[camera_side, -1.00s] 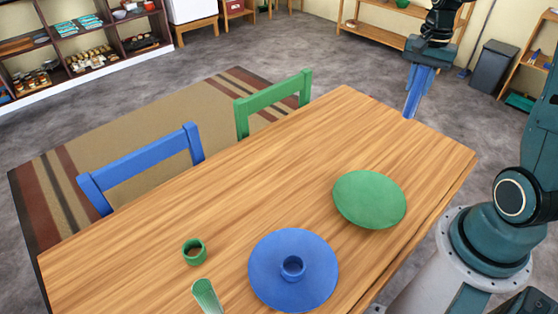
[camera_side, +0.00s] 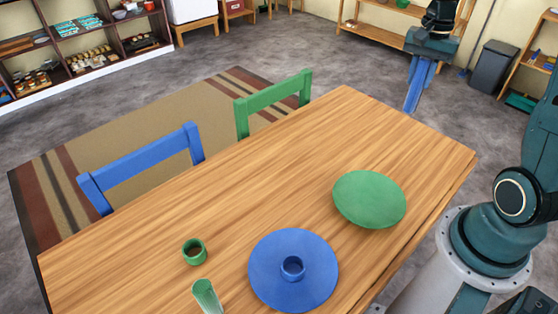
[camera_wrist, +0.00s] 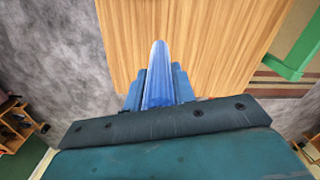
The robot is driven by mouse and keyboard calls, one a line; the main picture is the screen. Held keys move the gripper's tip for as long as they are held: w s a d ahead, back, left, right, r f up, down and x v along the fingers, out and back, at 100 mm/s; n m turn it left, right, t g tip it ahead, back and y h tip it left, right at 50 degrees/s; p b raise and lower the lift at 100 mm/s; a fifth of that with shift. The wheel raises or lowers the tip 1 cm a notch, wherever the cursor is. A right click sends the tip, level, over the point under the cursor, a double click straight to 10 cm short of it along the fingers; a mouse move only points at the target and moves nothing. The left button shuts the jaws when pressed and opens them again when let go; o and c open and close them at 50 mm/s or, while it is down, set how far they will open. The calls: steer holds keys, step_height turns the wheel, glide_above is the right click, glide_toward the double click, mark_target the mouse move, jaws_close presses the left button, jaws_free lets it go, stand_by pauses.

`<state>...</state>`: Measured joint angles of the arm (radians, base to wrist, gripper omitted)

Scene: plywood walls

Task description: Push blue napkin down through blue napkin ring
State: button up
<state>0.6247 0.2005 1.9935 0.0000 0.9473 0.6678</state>
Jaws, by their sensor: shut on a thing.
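My gripper (camera_side: 424,64) is at the upper right of the side view, above the far end of the table. It is shut on the blue napkin (camera_side: 414,93), a slim rolled shape that points downward from the fingers. The napkin also shows between the fingers in the wrist view (camera_wrist: 158,80). The blue napkin ring (camera_side: 292,268) sits on the blue plate (camera_side: 262,282) at the bottom middle of the side view, well away from my gripper. Its opening faces up and looks empty.
A green plate (camera_side: 369,200) lies right of the blue plate. A green ring (camera_side: 194,251) and a green napkin (camera_side: 207,297) are at the left. Blue (camera_side: 140,167) and green (camera_side: 273,105) chairs stand at the table's (camera_side: 270,185) far edge. The table's far right is clear.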

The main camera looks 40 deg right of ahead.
steer(key=w+a+f+n, duration=0.3)
steer(key=a, duration=0.9)
steer(key=w+a+f+n, duration=0.2)
steer(key=w+a+n, duration=0.15)
steer(key=a, duration=0.75)
steer(key=s+a+f+n, duration=0.2)
steer(key=s+a, duration=0.3)
steer(key=a, duration=0.6)
steer(key=s+a+f+n, duration=0.3)
steer(key=s+a, duration=0.2)
steer(key=a, duration=0.6)
steer(key=shift+s+a+f, duration=0.2)
steer(key=shift+s+a, duration=0.15)
steer(key=shift+a, duration=0.05)
steer(key=shift+f, duration=0.15)
steer(key=shift+f, duration=2.1)
steer(key=shift+f, duration=1.8)
